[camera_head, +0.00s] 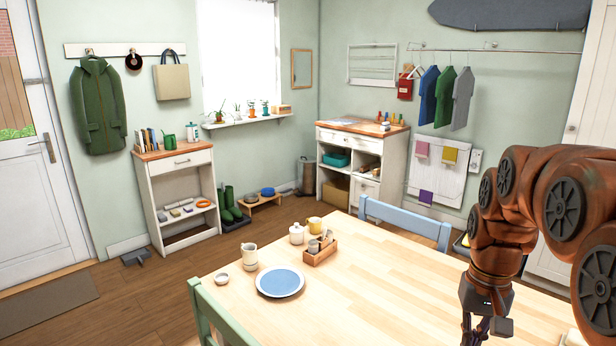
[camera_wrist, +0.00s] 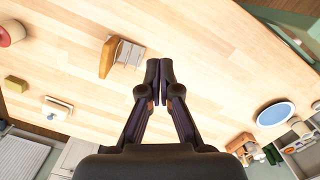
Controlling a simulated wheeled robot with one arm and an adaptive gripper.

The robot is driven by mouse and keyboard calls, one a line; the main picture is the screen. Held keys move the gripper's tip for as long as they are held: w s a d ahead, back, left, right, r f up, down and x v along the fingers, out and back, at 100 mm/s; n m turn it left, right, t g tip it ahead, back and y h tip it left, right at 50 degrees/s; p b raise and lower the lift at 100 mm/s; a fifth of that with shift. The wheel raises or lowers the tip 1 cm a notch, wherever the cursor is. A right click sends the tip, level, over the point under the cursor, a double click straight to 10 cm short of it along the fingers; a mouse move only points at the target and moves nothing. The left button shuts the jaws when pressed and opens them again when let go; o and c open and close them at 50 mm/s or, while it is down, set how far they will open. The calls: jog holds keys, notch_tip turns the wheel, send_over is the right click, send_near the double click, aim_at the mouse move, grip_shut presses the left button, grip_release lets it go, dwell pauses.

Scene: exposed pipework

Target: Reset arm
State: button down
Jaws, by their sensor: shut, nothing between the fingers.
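My gripper (camera_wrist: 160,84) is shut and empty, its two dark fingertips together in the wrist view. In the head view my arm comes in from the right, and my gripper (camera_head: 476,328) points down over the right part of the wooden table (camera_head: 385,290). The fingertips are partly cut off by the bottom edge there. In the wrist view the table top lies beyond the fingers, and nothing is seen touching them.
A blue plate (camera_head: 280,282), a wooden caddy (camera_head: 320,250), a white jar (camera_head: 296,233) and a jug (camera_head: 249,256) stand on the table, left of my gripper. A blue chair (camera_head: 405,222) and a green chair (camera_head: 215,318) flank it. The table's middle is clear.

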jog(key=s+a+f+n+p, duration=0.1)
jog(key=s+a, duration=0.4)
jog(key=s, duration=0.5)
jog(key=s+a+f+n+p, duration=0.1)
jog(key=s+a, duration=0.3)
jog(key=s, duration=0.6)
jog(key=shift+s+a+f+n+g, duration=0.3)
jog(key=shift+f+n, duration=0.2)
jog(key=shift+f, duration=0.35)
